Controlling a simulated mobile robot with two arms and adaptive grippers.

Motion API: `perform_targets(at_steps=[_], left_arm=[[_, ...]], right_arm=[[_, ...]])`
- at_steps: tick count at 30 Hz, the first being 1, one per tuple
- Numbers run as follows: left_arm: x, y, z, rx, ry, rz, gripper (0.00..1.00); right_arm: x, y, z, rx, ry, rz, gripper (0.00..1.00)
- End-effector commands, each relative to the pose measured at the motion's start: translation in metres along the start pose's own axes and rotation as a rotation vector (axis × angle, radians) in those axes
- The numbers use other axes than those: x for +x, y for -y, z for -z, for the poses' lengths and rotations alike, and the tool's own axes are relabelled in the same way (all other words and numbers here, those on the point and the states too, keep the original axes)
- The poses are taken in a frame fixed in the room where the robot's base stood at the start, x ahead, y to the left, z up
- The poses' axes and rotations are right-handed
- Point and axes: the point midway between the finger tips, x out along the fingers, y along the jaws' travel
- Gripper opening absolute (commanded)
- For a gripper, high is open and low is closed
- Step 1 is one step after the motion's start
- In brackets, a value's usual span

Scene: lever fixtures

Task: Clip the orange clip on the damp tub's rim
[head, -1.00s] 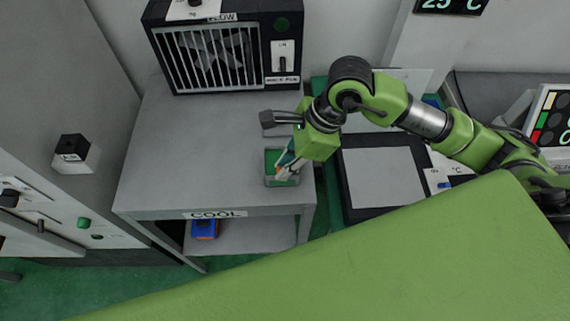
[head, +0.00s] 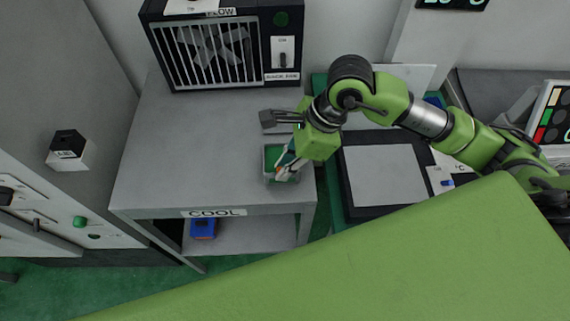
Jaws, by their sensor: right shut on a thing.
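The damp tub (head: 267,165) is a small grey-rimmed box, green inside, near the right edge of the grey table. My right gripper (head: 283,172) reaches down over the tub from the upper right. It is shut on a small orange clip (head: 279,175), of which only a little shows between the fingertips. The clip is at the front part of the tub. I cannot tell whether it touches the rim. The gripper and wrist hide the tub's right side. My left gripper is not in view.
A fan box (head: 222,53) with a grille stands at the back of the table (head: 185,150). A blue object (head: 203,227) lies on the shelf below the "COOL" label. A black-framed grey panel (head: 384,178) lies right of the table. The table's left half is clear.

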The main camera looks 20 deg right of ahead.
Motion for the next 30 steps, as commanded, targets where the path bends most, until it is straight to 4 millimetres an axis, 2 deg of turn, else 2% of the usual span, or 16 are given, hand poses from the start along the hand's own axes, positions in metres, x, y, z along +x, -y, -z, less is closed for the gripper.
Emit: perform_targets(at_steps=[7,9,10,17,20,30], left_arm=[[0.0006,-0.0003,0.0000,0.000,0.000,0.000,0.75],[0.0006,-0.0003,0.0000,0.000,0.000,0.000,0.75],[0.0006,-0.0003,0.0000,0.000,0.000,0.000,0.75],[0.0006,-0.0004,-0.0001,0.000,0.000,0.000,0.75],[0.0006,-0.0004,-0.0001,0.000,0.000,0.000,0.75],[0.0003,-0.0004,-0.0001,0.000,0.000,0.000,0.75]], right_arm=[[0.0002,0.0000,0.0002,0.000,0.000,0.000,0.05],[0.0002,0.0001,0.0002,0.000,0.000,0.000,0.27],[0.0002,0.0001,0.0002,0.000,0.000,0.000,0.31],[0.0002,0.0001,0.0002,0.000,0.000,0.000,0.31],[0.0002,0.0001,0.0002,0.000,0.000,0.000,0.48],[-0.0002,0.0001,0.0000,0.000,0.000,0.000,0.48]])
